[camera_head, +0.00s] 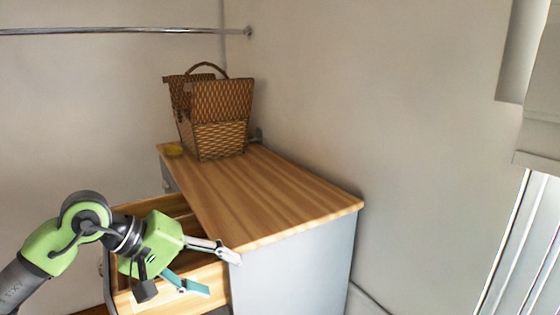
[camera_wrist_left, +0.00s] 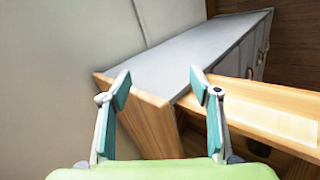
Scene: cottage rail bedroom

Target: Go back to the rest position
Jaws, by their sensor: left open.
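My left gripper (camera_head: 220,272) is green with grey and teal fingers. In the head view it is in front of the near end of a dresser (camera_head: 295,270), over an open drawer (camera_head: 211,276). Its fingers are spread and hold nothing. In the left wrist view the two fingers (camera_wrist_left: 160,88) stand apart, with the dresser's wooden top edge (camera_wrist_left: 142,112) and the drawer's wooden front (camera_wrist_left: 270,115) beyond them. I cannot tell whether a finger touches the wood. My right gripper is not in view.
The rest of the top is clear. A metal rail (camera_head: 120,30) runs along the wall. A window frame (camera_head: 520,240) is at the right.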

